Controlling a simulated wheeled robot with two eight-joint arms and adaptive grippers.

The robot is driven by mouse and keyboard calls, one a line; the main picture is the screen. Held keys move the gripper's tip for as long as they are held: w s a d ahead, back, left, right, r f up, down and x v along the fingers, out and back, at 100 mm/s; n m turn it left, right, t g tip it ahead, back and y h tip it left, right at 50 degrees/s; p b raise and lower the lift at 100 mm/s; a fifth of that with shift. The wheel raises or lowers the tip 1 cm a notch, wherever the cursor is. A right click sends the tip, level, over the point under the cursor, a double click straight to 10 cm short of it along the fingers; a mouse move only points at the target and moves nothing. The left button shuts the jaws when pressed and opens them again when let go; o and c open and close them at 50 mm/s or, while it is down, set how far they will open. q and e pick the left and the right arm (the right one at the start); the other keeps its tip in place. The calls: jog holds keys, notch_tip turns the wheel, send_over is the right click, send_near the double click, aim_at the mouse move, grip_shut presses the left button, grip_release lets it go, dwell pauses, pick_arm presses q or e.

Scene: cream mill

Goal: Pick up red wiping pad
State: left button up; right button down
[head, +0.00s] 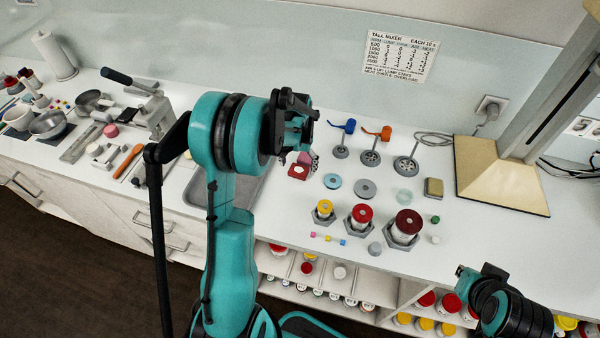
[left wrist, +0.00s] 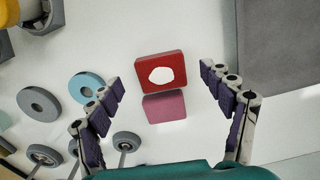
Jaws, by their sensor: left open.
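The red wiping pad (left wrist: 158,88) is a flat red square with a white patch on top, lying on the white counter. It also shows in the head view (head: 297,173), just below my left gripper. A pink block (left wrist: 165,107) lies right beside the pad. My left gripper (head: 307,152) is open and empty. In the left wrist view its two purple-padded fingers (left wrist: 162,84) stand on either side of the pad and pink block, apart from both. My right arm shows at the lower right of the head view, but I do not make out its gripper.
A grey sink or tray (head: 232,183) lies left of the pad. Blue (head: 332,181) and grey (head: 365,188) rings, hex-based jars (head: 404,228) and stirrers (head: 371,157) stand to its right. A mixer stand (head: 500,178) is farther right. Tools and bowls crowd the left counter.

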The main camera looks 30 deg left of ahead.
aim_at(299, 171)
pick_arm(q)
notch_tip(299, 171, down, 2)
jog(key=shift+f, duration=0.15)
jog(key=c, duration=0.9)
